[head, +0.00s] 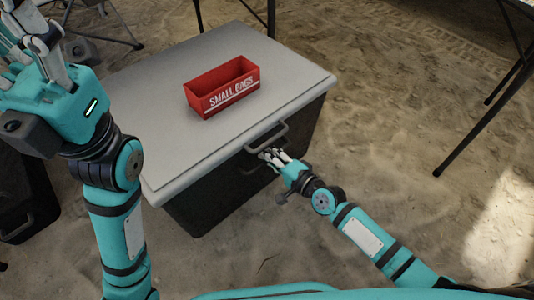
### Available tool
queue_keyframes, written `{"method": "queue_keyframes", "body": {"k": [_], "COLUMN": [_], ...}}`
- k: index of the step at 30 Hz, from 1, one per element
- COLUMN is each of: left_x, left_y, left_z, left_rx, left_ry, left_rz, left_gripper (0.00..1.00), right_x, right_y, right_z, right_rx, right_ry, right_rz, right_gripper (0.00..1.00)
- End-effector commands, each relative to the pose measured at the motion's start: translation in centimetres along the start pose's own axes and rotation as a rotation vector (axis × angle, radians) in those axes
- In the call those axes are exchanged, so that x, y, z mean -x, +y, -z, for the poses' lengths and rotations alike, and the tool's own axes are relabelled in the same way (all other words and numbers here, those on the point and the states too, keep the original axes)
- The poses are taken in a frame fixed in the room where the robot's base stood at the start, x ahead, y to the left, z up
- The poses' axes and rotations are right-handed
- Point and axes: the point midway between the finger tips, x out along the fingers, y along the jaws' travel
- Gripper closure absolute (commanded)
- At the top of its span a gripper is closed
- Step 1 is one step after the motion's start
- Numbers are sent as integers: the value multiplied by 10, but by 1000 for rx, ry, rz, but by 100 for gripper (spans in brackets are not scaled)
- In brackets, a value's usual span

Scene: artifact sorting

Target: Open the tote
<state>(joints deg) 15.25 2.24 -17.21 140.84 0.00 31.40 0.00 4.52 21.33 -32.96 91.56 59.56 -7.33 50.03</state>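The tote has a light grey lid (150,110) and a dark body (195,210). The lid lies flat and closed on it. My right gripper (268,156) is at the front of the tote, just below this handle. Its pale fingers are small and close against the dark side, so I cannot tell whether they are around the handle or only beside it. My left gripper (28,38) is raised at the upper left, away from the tote, with its fingers spread and nothing seen between them.
A red open box (222,88) marked "SMALL BAGS" stands on the lid. A dark case (28,195) is at the left edge, partly behind my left arm. Thin dark table legs (487,120) stand at the right. The sandy ground right of the tote is clear.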

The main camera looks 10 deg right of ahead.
Motion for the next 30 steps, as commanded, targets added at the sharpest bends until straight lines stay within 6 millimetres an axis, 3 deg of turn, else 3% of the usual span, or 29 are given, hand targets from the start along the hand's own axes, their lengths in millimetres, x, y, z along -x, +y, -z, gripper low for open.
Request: {"method": "queue_keyframes", "body": {"k": [8,17,25,30], "left_x": [0,-1,-3,-2], "left_y": [0,0,0,0], "left_z": [0,0,2,1], "left_rx": [-1,-1,-3,-2], "left_ry": [-1,0,7,5], "left_rz": [-2,-3,-5,-4], "left_gripper": [60,60,60,60], "right_x": [0,0,1,20], "right_y": [0,0,0,1], "right_z": [0,0,0,0], "right_rx": [0,0,0,-1], "right_ry": [0,0,0,0], "right_rz": [0,0,0,-2], "right_gripper": [100,62,62,62]}}
